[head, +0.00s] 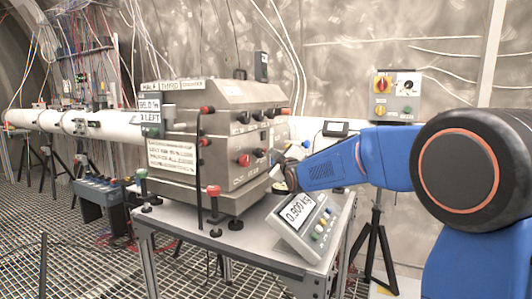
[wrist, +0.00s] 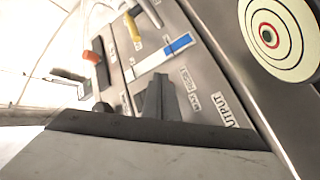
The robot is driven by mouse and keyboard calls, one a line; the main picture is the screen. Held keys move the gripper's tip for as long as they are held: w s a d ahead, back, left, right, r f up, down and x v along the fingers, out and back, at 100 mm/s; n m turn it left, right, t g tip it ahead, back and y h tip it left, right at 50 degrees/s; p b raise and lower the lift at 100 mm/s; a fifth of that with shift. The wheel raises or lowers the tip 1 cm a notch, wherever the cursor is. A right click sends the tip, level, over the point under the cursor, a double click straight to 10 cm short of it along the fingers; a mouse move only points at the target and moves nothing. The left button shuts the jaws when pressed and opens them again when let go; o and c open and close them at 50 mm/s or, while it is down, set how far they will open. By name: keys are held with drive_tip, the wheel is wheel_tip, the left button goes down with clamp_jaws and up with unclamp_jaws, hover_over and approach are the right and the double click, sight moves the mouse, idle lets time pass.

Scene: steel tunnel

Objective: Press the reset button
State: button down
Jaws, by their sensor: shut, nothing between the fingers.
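A metal machine (head: 185,132) with red and black knobs on its front stands on a table. My gripper (head: 283,178) is at the right side of its front face, partly hidden by my blue arm. In the wrist view my gripper (wrist: 161,80) is shut and empty, its fingertips close over the panel. Whether they touch it I cannot tell.
A scale (head: 305,222) reading 0.900 kg stands on the table (head: 270,258) below my gripper. In the wrist view a red-tipped lever (wrist: 92,57), a yellow handle (wrist: 131,27), a blue-and-white strip (wrist: 178,44) and a round target disc (wrist: 283,38) surround the fingers.

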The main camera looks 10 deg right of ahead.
drive_tip(key=shift+s+d, duration=0.85)
drive_tip(key=shift+d, duration=0.3)
drive_tip(key=shift+s+d, duration=0.8)
drive_tip(key=shift+d, duration=0.35)
